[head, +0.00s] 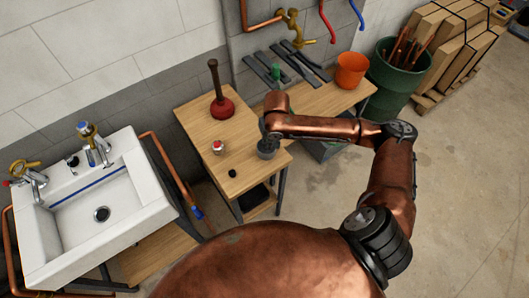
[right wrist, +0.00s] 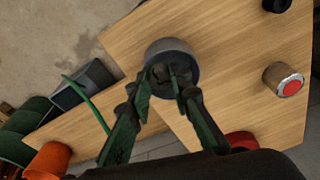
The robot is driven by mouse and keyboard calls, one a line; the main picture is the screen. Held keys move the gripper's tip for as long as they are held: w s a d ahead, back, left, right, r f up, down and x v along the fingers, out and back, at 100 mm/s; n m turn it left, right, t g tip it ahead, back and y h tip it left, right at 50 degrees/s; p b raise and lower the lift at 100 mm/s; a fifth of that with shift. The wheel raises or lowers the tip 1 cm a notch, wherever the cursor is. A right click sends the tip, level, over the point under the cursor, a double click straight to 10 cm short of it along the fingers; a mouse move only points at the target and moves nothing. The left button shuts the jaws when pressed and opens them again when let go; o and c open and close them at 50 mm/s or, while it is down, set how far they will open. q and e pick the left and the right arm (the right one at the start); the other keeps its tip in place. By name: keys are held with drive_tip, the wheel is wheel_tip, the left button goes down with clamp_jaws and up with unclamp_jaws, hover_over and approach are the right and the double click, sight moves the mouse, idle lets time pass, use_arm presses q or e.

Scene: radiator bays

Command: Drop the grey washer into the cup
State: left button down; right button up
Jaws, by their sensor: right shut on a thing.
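The grey cup (head: 267,153) stands near the front right edge of the wooden table. It also shows in the right wrist view (right wrist: 170,45), with its open mouth beyond my fingertips. My right gripper (head: 271,136) is over the cup, pointing down. In the right wrist view its fingertips (right wrist: 170,80) lie in front of the cup's mouth, close together and shut on a small dark grey piece, which I take for the grey washer; the fingers mostly hide it. I cannot tell how far the tips are above the rim. My left gripper is not in view.
A red-topped small jar (head: 218,147) and a black knob-like piece (head: 232,173) stand left of the cup. A red plunger (head: 222,107) is behind them. An orange pot (head: 351,70) stands on the bench at right. A white sink (head: 80,215) is at left.

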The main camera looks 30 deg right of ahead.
drive_tip(key=o, duration=0.9)
drive_tip(key=shift+r, duration=0.25)
drive_tip(key=r, duration=0.3)
drive_tip(key=s+r, duration=0.1)
drive_tip(key=r, duration=0.7)
drive_tip(key=shift+s+a+r, duration=0.15)
drive_tip(key=shift+s+r, duration=0.05)
drive_tip(key=shift+s, duration=0.1)
